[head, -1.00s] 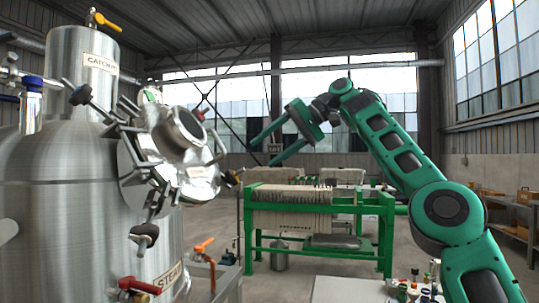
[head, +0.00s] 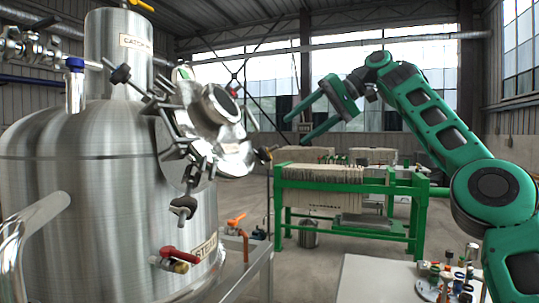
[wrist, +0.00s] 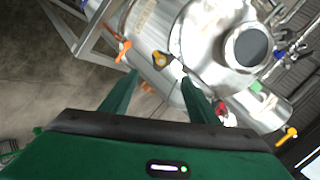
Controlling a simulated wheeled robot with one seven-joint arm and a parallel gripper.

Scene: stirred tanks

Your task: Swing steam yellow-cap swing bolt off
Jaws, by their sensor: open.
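A red-handled valve (head: 176,256) and an orange-handled valve (head: 236,222) sit low by the tank. A green-framed filter press (head: 350,187) stands behind. A white table (head: 375,280) with small items is at lower right. Open floor lies between tank and press.

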